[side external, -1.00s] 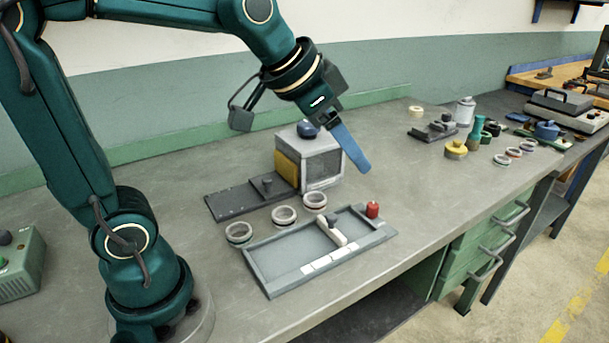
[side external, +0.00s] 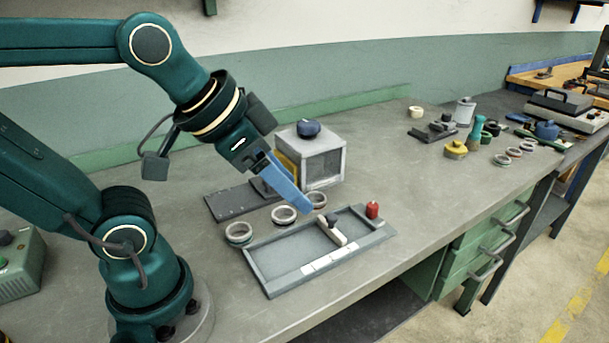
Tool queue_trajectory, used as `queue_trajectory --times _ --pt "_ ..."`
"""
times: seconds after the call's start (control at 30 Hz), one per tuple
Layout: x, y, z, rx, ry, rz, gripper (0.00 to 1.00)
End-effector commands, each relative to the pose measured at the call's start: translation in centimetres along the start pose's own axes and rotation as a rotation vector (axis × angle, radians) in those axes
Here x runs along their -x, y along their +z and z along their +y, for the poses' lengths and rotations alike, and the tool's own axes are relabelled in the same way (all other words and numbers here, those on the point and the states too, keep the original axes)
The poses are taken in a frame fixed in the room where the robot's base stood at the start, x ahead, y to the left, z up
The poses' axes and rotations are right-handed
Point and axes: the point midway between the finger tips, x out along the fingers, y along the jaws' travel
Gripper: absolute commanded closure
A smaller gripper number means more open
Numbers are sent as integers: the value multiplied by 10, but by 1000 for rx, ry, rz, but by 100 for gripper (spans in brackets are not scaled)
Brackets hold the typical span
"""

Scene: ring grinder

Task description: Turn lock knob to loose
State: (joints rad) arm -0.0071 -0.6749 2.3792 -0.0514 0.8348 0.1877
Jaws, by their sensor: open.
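The grinder is a grey box (side external: 325,165) with a yellow panel on its left side and a dark blue round knob (side external: 308,128) on top. A dark flat plate (side external: 228,204) extends from its left; the small dark post on that plate is now mostly hidden behind my gripper. I cannot tell which of these is the lock knob, nor read any loose or tight mark. My gripper (side external: 303,208) is open, its blue fingers pointing down and right in front of the box, tips near the rings and the tray's back edge. It appears empty and apart from the knob.
A yellow-topped part (side external: 456,149) and a green bottle (side external: 475,132) stand right. The bench between is clear.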

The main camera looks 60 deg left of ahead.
Motion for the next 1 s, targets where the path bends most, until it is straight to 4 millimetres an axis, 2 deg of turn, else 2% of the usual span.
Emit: queue_trajectory --times 0.17,0.27,0.37,0.47,0.57,0.7,0.8,0.9,1.0 --pt "0 0 0 -2 0 1 38" --pt "0 -8 0 -7 -2 33 38" --pt "4 -30 1 2 5 127 38" --pt "4 -61 2 32 23 234 38" --pt "-4 -95 0 85 38 321 38" --pt "-26 -132 -11 178 30 399 38" --pt "-50 -151 -24 252 -1 428 38" --pt "-79 -161 -40 322 -53 436 38" --pt "-112 -160 -56 383 -118 421 38"
